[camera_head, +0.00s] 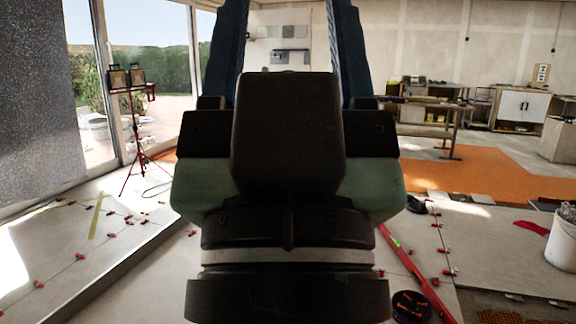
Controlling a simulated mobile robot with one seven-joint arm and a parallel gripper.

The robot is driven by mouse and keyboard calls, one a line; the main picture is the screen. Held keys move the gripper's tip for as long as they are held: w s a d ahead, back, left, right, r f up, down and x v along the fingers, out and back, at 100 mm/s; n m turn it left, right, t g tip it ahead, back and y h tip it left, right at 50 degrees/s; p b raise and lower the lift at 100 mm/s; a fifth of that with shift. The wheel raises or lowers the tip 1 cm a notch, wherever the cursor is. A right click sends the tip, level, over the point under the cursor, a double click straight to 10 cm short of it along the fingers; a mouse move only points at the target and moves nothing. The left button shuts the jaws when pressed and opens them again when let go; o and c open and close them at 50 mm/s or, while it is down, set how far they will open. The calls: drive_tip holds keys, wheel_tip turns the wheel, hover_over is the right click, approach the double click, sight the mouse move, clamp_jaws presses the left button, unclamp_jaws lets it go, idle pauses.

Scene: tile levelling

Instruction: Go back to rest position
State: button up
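My gripper (287,22) fills the middle of the head view. It points upward in the picture, with its dark wrist and greenish body below. Its two dark blue fingers stand wide apart, and their ends run past the top edge. Only the far wall and its fittings show between them, so it looks open and empty. The gripper hides much of the floor and room straight ahead.
Tiles with red clips (109,234) lie at left. At right are a long red level-like bar (418,275), more red-clipped tiles (482,245), a white bucket (563,243) and a dark round container (411,306). A red tripod stand (133,130) is by the windows; a workbench (430,128) stands farther back.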

wheel_tip(320, 180, up, 22)
drive_tip(key=p, duration=1.9)
drive_tip(key=shift+f, duration=0.2)
drive_tip(key=shift+c, duration=0.6)
